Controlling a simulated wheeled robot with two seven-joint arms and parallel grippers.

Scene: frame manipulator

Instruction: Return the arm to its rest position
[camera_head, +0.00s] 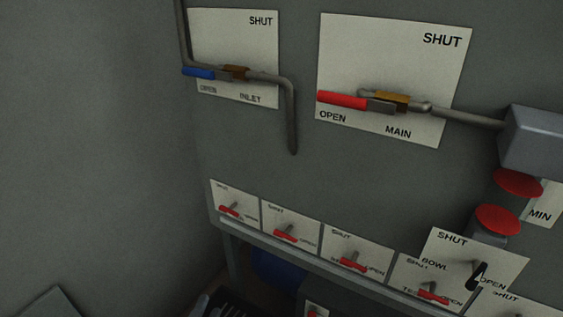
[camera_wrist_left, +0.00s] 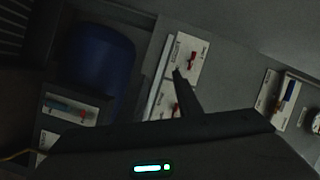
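My left gripper (camera_wrist_left: 178,75) shows in the left wrist view as a wide dark body along the bottom, with one narrow dark prong rising from its middle. The fingers look shut together, with nothing seen held between them. The prong lies in front of the grey panel edge, near a white plate with a red lever (camera_wrist_left: 191,60); I cannot tell the distance. In the head view I cannot make out the left gripper. A grey edge (camera_head: 55,303) at the bottom left may be part of my arm. My right gripper is in neither view.
The grey panel carries the blue INLET lever (camera_head: 198,73), red MAIN lever (camera_head: 342,100), a row of red-levered plates (camera_head: 290,225), the BOWL plate (camera_head: 507,267) and red knobs (camera_head: 498,219). Pipes protrude. A blue rounded object (camera_wrist_left: 98,58) sits below. The left wall area is clear.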

